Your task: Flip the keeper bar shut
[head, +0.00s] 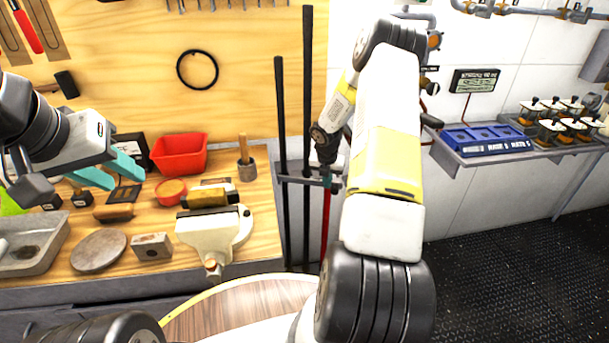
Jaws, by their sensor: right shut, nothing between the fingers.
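A thin grey horizontal bar (299,180), which looks like the keeper bar, crosses tall black rods (308,90) beside the bench's right end. I cannot tell clearly whether it is swung open or shut. My left gripper (111,172) is open and empty above the left of the bench.
The wooden bench (262,222) holds a vise (215,232), a red bin (180,153), a round slab (99,251) and small tools. A red rod (326,220) stands below my right gripper. A shelf (482,154) with a blue tray is at right; dark floor there is clear.

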